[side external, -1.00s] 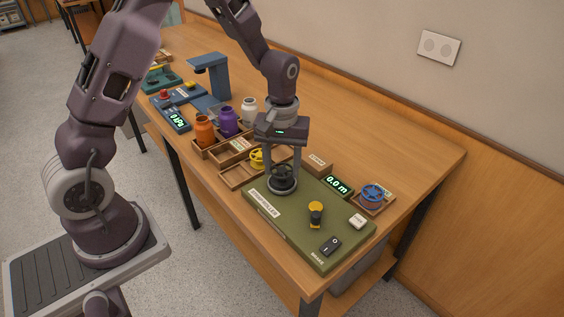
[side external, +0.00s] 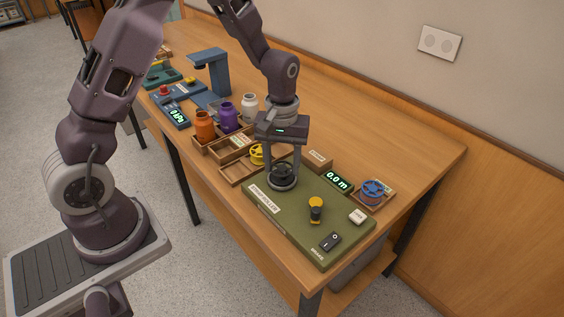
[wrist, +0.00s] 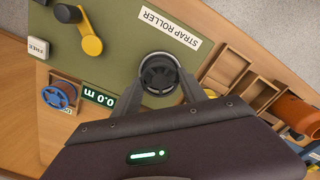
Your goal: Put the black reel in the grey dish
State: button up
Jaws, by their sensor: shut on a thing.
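The black reel (side external: 284,169) is between the fingers of my gripper (side external: 282,167), low over the green strap roller board. My gripper is shut on it, pointing down. A grey round dish (side external: 282,187) on the board lies directly under and around the reel. In the wrist view the reel (wrist: 159,72) shows inside the grey ring of the dish (wrist: 158,53), roughly centred. I cannot tell whether the reel touches the dish floor.
A blue reel (side external: 373,190) sits in a tray at right. A yellow reel (side external: 257,154) and jars stand at left.

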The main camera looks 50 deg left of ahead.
jog(key=shift+f, duration=0.1)
jog(key=o, duration=1.9)
jog(key=shift+r, duration=4)
